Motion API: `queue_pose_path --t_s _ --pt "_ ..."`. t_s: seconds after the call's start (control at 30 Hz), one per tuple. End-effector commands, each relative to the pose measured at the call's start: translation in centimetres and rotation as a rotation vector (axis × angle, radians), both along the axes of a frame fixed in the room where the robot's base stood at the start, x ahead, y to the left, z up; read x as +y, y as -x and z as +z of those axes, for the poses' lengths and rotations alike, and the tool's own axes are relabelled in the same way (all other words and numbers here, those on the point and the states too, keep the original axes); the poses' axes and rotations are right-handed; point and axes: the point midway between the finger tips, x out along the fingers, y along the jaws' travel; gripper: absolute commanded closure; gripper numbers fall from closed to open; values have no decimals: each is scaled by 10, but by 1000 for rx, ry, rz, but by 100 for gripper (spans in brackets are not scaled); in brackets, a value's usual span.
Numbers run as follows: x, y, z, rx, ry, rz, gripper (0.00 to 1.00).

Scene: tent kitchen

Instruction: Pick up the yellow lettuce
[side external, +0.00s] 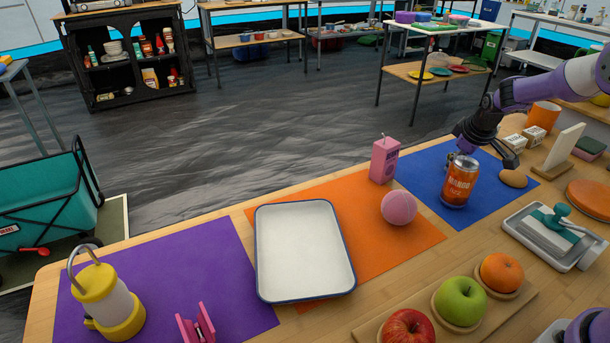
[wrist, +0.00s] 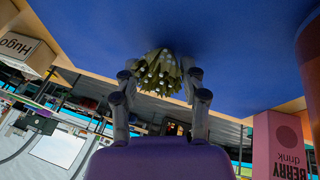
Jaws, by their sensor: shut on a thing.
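The blue mat (wrist: 225,45) fills the upper part of that view, right by the lettuce. In the side view my gripper (side external: 487,148) is low over the blue mat (side external: 425,182), behind the orange mango can (side external: 459,182). The lettuce cannot be made out there; the can and the gripper hide it.
A tan rounded item (side external: 514,179) lies right of my gripper. The pink drink carton (side external: 384,160) and pink ball (side external: 398,207) stand left of the can. Small white boxes (side external: 533,136) and an orange mug (side external: 543,115) stand behind. The white tray (side external: 303,250) is empty.

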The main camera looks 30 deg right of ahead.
Motion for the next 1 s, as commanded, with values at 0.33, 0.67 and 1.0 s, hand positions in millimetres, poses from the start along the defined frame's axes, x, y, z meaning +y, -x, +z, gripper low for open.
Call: queue_pose_path --t_s 0.33,0.67,1.0 --pt "0 1 11 4 -2 0 89" --pt "37 1 61 2 -1 8 89" --pt "103 4 101 1 0 4 89"
